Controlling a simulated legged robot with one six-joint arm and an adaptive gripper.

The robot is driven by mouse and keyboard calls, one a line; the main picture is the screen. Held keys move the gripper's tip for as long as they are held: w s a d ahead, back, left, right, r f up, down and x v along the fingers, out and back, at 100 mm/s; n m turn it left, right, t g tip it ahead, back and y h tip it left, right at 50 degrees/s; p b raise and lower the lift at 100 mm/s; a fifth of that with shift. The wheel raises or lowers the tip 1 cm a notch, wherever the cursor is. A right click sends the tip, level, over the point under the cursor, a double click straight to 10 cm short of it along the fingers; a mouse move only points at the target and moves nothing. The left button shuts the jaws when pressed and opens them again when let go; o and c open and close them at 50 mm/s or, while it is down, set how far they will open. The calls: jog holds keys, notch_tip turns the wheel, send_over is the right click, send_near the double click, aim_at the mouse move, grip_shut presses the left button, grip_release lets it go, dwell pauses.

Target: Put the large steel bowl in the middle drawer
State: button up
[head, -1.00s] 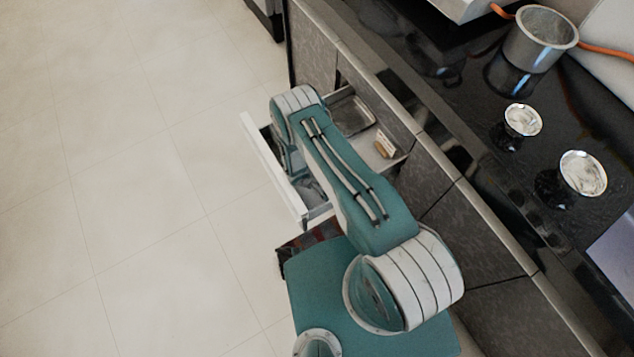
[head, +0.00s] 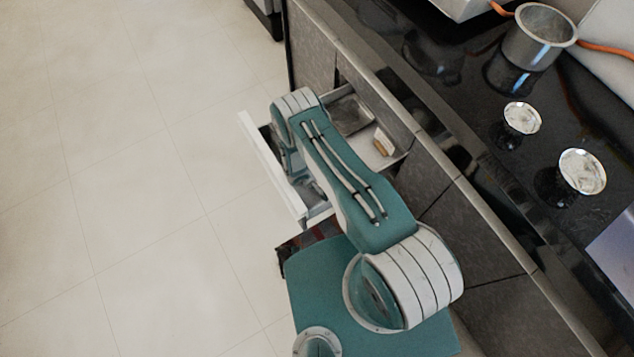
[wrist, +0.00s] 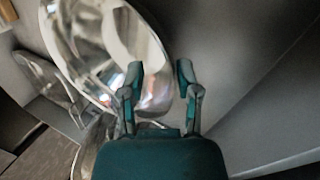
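The large steel bowl (wrist: 92,38) lies tilted in the upper left of the wrist view, its shiny inside facing the camera. My gripper (wrist: 159,70) is open, with its two fingers apart. The left finger overlaps the bowl's inside and the right finger is beyond its rim, against a grey surface. I cannot tell whether either finger touches the bowl. In the head view my arm reaches down into the pulled-out drawer (head: 272,160) with the white front. My arm hides the gripper and most of the drawer's middle there.
Inside the drawer, a steel container (head: 351,114) and a small tan item (head: 383,142) lie at the back. On the black counter stand a steel pot (head: 538,38) and two small silvery bowls, one nearer the pot (head: 522,118) and another (head: 582,172). The tiled floor at left is clear.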

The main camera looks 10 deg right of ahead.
jog(key=v, duration=1.3)
jog(key=w+d+r+m+t, duration=0.1)
jog(key=w+d+r+m, duration=0.1)
jog(key=r, duration=1)
jog(key=w+d+r+m, duration=0.1)
jog(key=d+r, duration=0.2)
jog(key=r, duration=0.9)
jog(key=w+d+r+m+t, duration=0.1)
jog(key=w+d+r+m, duration=0.1)
jog(key=r, duration=1)
jog(key=s+d+r+m+y, duration=0.1)
jog(key=s+r, duration=0.3)
jog(key=r, duration=0.3)
jog(key=s+d+r, duration=0.2)
jog(key=s+r, duration=0.3)
jog(key=r, duration=0.1)
jog(key=s+r+t+y, duration=0.1)
jog(key=s+r, duration=0.3)
jog(key=s, duration=0.2)
jog(key=s+a+r+t+y, duration=0.1)
jog(key=s+r+y, duration=0.1)
jog(key=s+r, duration=0.2)
jog(key=s, duration=0.3)
jog(key=shift+s+a, duration=0.3)
jog(key=shift+a, duration=0.05)
